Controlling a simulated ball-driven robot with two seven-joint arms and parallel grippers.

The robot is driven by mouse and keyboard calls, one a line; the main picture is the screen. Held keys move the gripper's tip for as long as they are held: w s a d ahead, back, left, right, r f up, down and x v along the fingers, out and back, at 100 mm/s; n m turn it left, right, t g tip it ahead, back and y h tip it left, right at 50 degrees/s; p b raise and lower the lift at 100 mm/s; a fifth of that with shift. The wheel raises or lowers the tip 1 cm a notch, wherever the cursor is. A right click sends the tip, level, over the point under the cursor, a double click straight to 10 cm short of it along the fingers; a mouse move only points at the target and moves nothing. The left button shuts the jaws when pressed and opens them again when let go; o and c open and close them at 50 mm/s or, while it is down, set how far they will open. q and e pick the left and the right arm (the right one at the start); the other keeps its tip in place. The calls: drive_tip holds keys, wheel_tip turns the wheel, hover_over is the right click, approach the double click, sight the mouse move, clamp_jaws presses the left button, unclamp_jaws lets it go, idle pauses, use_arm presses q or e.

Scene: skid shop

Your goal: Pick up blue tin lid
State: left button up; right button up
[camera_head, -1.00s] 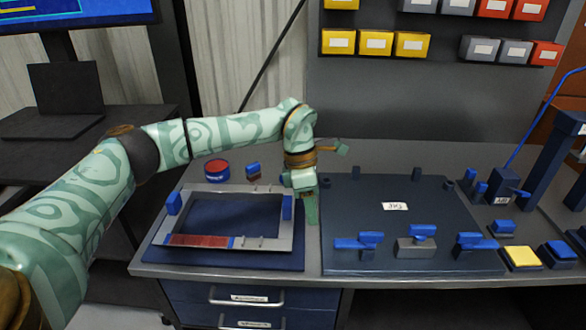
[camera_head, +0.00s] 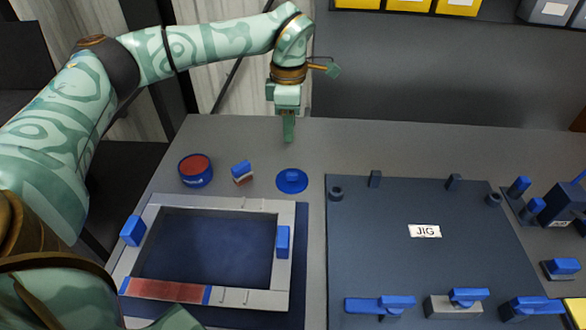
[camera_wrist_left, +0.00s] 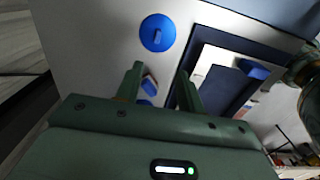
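The blue tin lid (camera_head: 292,181) is a round blue disc with a small upright grip on top. It lies flat on the grey bench between the small blue block and the jig plate. In the left wrist view the lid (camera_wrist_left: 157,33) sits beyond my fingertips. My left gripper (camera_head: 289,138) hangs above the bench, higher than the lid and apart from it. In the left wrist view the two fingers of my left gripper (camera_wrist_left: 160,75) stand apart with nothing held between them. My right gripper is not seen in any view.
A blue tin (camera_head: 195,171) with a red top and a small blue, white and red block (camera_head: 242,172) stand left of the lid. A grey frame (camera_head: 293,208) lies in front. The jig plate (camera_head: 390,255) with blue clamps is at right.

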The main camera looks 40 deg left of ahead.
use_arm(q)
drive_tip(key=b, duration=0.4)
hover_over(292, 173)
drive_tip(key=f, duration=0.7)
drive_tip(key=s+f, duration=0.1)
drive_tip(key=f, duration=0.2)
drive_tip(key=shift+f, duration=0.35)
drive_tip(key=f+b, duration=0.1)
drive_tip(key=f, duration=0.1)
drive_tip(key=w+f+b, duration=0.1)
drive_tip(key=f, duration=0.2)
drive_tip(key=shift+f+b, duration=0.15)
drive_tip(key=shift+b, duration=0.25)
drive_tip(key=shift+s+r, duration=0.1)
drive_tip(key=shift+r, duration=0.1)
clamp_jaws()
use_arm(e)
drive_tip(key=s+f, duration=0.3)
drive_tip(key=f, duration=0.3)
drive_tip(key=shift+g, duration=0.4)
